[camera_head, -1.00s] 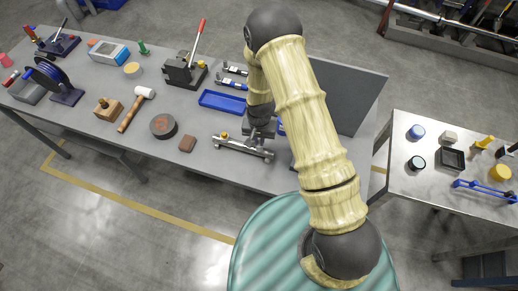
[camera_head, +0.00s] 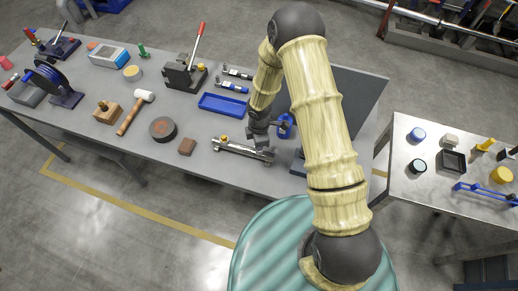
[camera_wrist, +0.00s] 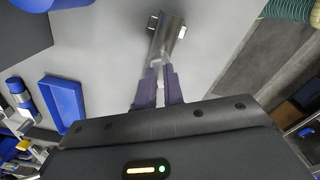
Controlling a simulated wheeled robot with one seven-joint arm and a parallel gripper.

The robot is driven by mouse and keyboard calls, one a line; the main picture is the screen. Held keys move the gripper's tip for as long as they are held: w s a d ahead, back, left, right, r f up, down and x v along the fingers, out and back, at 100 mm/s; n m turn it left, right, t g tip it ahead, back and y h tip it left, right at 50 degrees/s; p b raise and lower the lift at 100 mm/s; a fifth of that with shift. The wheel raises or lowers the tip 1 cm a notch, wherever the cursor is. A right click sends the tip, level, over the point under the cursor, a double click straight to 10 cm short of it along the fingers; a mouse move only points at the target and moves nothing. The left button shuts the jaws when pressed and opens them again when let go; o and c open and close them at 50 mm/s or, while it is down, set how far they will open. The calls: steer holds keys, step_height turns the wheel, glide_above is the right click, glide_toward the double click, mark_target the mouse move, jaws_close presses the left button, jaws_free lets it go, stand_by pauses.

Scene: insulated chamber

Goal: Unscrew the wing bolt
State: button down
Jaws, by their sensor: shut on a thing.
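A long grey metal fixture (camera_head: 236,149) lies near the front edge of the workbench, with a small yellow knob (camera_head: 224,138) on its left end. My gripper (camera_head: 262,146) is at the fixture's right end. In the wrist view the two dark fingers (camera_wrist: 158,72) are close together on a grey metal part at the near end of the fixture (camera_wrist: 169,32). The wing bolt is mostly hidden between the fingertips, so its wings cannot be made out.
A blue tray (camera_head: 222,104) lies behind the fixture, and a blue object (camera_head: 285,126) stands just right of my gripper. A dark upright panel (camera_head: 355,100) stands at the bench's right end.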

steer(key=c, duration=1.7)
jaws_free()
steer(key=shift+r+p, duration=1.75)
steer(key=shift+r, duration=0.75)
